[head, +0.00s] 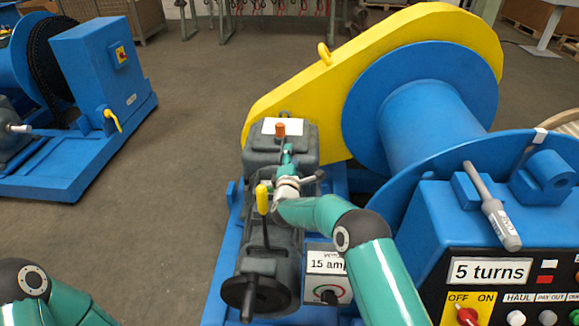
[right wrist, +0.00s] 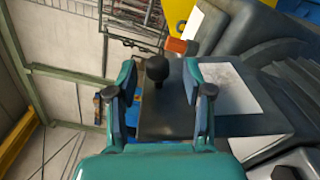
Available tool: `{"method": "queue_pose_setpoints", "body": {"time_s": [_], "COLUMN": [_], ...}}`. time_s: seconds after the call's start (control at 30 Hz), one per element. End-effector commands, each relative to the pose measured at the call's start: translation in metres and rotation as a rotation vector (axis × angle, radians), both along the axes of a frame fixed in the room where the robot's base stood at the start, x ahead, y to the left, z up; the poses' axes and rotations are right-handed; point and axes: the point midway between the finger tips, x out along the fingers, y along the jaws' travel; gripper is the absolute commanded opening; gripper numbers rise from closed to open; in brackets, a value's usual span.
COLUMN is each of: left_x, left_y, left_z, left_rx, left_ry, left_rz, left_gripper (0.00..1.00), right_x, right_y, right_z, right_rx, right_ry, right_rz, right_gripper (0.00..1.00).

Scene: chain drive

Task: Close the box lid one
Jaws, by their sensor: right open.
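A grey gearbox-like box (head: 262,152) stands on the blue machine frame, with a white sheet and an orange plug (head: 281,129) on top. My right gripper (head: 287,152) is at this box, pointing away from me. In the right wrist view its open fingers (right wrist: 160,97) stand either side of a dark flat panel (right wrist: 165,118) with a round black knob (right wrist: 157,68). The panel may be the lid; I cannot tell how far open it is. The knob appears between or just beyond the fingertips, with no clear contact. My left gripper is out of view.
A yellow-tipped lever (head: 262,199) and a black handwheel (head: 252,294) are close to my right arm. The yellow chain guard (head: 400,50) and blue drum (head: 420,110) rise behind. A control panel (head: 500,285) is at right.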

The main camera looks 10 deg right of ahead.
Motion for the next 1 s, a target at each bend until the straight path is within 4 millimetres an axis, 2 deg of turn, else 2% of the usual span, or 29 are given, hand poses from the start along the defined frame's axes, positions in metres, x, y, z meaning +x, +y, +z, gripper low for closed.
{"method": "queue_pose_setpoints", "body": {"time_s": [0.2, 0.4, 0.77, 1.0], "left_x": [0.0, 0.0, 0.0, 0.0], "left_y": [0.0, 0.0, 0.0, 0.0], "left_z": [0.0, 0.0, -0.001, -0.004], "left_rx": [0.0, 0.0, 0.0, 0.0], "left_ry": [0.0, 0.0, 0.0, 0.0], "left_rz": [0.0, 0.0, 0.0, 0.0], "left_gripper": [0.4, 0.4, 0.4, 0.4], "right_x": [-0.027, -0.044, -0.048, -0.049], "right_y": [0.008, 0.014, 0.015, 0.012], "right_z": [0.0, -0.001, -0.001, 0.0], "right_rx": [0.0, 0.0, 0.001, 0.071], "right_ry": [0.002, 0.002, 0.0, -0.019], "right_rz": [0.002, 0.002, 0.001, 0.007], "right_gripper": [0.51, 0.51, 0.51, 0.12]}}
